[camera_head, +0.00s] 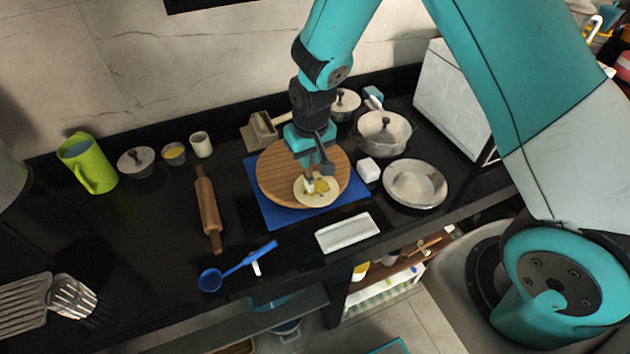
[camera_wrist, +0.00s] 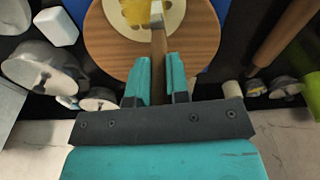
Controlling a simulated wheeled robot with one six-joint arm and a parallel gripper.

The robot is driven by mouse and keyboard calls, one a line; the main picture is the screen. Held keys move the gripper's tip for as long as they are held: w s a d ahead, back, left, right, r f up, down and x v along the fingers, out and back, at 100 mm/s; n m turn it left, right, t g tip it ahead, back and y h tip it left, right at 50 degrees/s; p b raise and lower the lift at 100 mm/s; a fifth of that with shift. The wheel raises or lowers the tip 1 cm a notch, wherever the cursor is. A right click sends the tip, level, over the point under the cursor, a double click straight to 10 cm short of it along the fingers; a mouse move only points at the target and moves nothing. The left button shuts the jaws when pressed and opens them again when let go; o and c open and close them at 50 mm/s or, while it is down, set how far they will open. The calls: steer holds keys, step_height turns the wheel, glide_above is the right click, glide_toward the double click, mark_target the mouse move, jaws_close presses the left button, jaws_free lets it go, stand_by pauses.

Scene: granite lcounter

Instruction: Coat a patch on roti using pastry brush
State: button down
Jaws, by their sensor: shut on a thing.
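The roti (camera_head: 318,194) is a pale round disc with a yellow patch (camera_head: 322,185) on it. It lies on the front part of a round wooden board (camera_head: 275,180). In the wrist view the roti (camera_wrist: 172,14) and its yellow patch (camera_wrist: 134,12) show at the top edge, partly cut off. My gripper (camera_head: 310,160) is above the board. In the wrist view my gripper (camera_wrist: 158,75) is shut on the handle of the pastry brush (camera_wrist: 158,45). The brush points at the roti, its pale tip at or just over the yellow patch; contact is unclear.
The board sits on a blue mat (camera_head: 267,208). A rolling pin (camera_head: 208,208) and blue ladle (camera_head: 237,266) lie left and front. A white tray (camera_head: 347,233), metal plate (camera_head: 415,184) and lidded pot (camera_head: 383,135) stand near the right. Dark counter is free at left.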

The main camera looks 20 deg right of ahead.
steer(key=shift+r+p, duration=1.8)
steer(key=shift+r, duration=0.95)
